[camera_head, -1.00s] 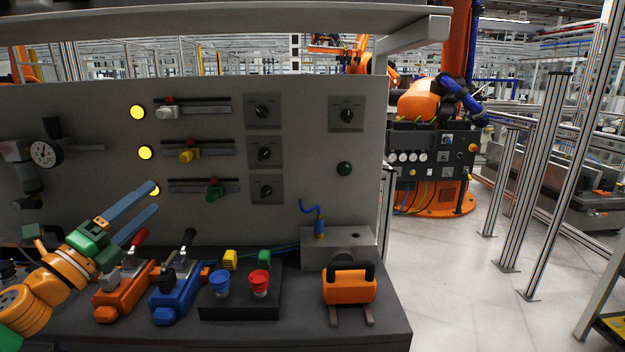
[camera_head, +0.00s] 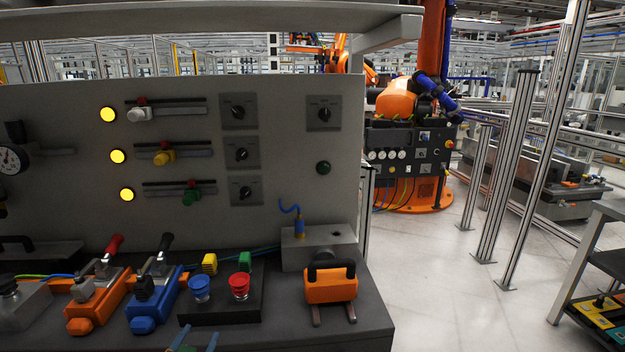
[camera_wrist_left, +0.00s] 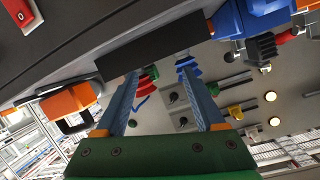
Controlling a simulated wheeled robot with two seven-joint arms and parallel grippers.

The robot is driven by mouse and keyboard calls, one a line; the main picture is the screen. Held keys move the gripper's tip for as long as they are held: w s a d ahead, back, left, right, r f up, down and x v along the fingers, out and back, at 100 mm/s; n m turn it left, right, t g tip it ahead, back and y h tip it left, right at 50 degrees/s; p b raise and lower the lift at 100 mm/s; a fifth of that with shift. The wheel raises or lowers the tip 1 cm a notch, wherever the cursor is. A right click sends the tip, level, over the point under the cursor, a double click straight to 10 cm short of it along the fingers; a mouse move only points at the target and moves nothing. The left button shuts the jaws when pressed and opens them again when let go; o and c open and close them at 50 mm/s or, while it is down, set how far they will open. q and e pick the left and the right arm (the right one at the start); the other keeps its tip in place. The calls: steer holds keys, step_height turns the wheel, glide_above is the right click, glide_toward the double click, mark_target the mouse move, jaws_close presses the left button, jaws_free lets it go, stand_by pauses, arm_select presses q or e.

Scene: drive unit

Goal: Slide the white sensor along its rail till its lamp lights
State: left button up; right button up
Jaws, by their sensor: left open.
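The white sensor (camera_head: 140,115) sits near the left end of the top rail (camera_head: 180,111) on the grey panel, just under a small red marker. The round lamp (camera_head: 107,115) left of this rail glows yellow. My left gripper (camera_head: 198,338) shows only its blue fingertips at the bottom edge of the head view, low before the bench and well apart from the sensor. In the left wrist view the gripper (camera_wrist_left: 160,72) is open, with nothing clearly held between its fingers. The white sensor (camera_wrist_left: 252,131) seems to show at the right there. My right gripper is out of view.
Below are a yellow sensor (camera_head: 164,157) and a green sensor (camera_head: 190,197) on their rails, with lit lamps beside them. A shelf (camera_head: 200,24) overhangs the panel.

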arm_select(q)
steer(key=s+d+f+g, duration=0.3)
steer(key=s+f+g, duration=0.4)
steer(key=s+f, duration=1.45)
steer(key=s+d+f+g, duration=0.1)
steer(key=s+f+g, duration=0.1)
steer(key=s, duration=0.6)
steer(key=s+d+f+g, duration=0.1)
steer(key=s+f+g, duration=0.1)
steer(key=s+f, duration=0.3)
steer(key=s+d+f+g+h, duration=0.1)
steer(key=s+f, duration=0.3)
steer(key=s, duration=0.9)
steer(key=shift+d+f+g, duration=0.25)
steer(key=shift+d+g, duration=0.35)
steer(key=shift+g, duration=0.2)
